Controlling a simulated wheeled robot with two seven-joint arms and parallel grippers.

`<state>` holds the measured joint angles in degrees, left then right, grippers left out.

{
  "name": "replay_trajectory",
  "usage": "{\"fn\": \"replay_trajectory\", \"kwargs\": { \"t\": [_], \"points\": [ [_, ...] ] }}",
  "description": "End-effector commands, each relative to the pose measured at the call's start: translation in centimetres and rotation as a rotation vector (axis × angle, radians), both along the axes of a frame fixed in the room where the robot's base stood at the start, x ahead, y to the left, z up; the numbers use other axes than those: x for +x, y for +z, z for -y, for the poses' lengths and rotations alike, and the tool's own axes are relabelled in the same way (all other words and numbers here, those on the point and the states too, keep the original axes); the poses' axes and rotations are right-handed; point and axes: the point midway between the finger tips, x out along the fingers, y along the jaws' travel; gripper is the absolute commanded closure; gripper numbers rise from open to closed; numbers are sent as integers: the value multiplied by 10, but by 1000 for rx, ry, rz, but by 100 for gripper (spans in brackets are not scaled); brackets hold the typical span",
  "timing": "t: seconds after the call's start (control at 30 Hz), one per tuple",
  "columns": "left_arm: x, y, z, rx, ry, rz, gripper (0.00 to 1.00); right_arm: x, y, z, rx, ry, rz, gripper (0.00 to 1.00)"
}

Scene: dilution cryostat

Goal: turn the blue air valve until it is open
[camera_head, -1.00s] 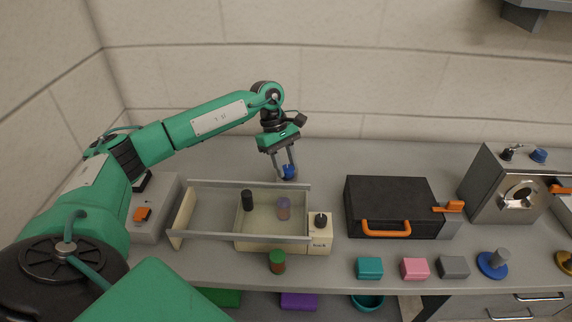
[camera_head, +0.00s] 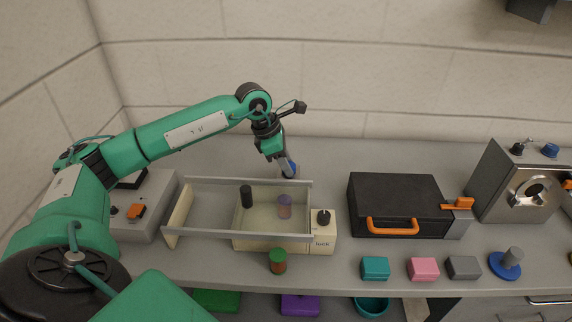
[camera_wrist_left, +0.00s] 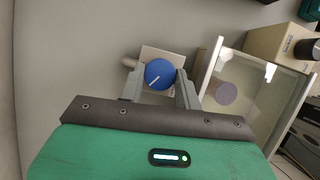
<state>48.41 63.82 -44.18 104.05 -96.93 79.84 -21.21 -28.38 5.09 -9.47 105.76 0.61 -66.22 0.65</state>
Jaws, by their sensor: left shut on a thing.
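The blue air valve (camera_wrist_left: 159,74) is a round blue knob with a white line, on a light base plate (camera_wrist_left: 150,52) with a grey stub at its left in the left wrist view. The line lies slanted, from lower left to upper right. My left gripper (camera_wrist_left: 158,80) is shut on the knob, one finger at each side of it. My right gripper is in neither view.
The glass-walled box (camera_head: 240,236) stands right in front of the valve, with a black and a purple-topped cylinder inside. A black case (camera_head: 393,195) with an orange handle stands to its right. A green-capped vial (camera_head: 278,262) stands near the front edge.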

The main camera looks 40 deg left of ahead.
Motion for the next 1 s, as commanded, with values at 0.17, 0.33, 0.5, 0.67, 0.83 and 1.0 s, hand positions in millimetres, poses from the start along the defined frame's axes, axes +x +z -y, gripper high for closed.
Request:
{"fn": "replay_trajectory", "kwargs": {
  "t": [0.17,0.33,0.5,0.67,0.83,1.0],
  "points": [
    [-1,-1,1,1,165,4,89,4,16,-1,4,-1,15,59],
    [-1,-1,2,0,311,4,89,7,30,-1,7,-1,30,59],
    [-2,-1,2,0,431,3,89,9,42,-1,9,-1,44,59],
    [-2,0,3,-1,513,3,89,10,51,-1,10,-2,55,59],
    [-2,1,3,1,566,2,89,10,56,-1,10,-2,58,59],
    [-2,1,3,0,589,2,89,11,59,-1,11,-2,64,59]
  ]
}}
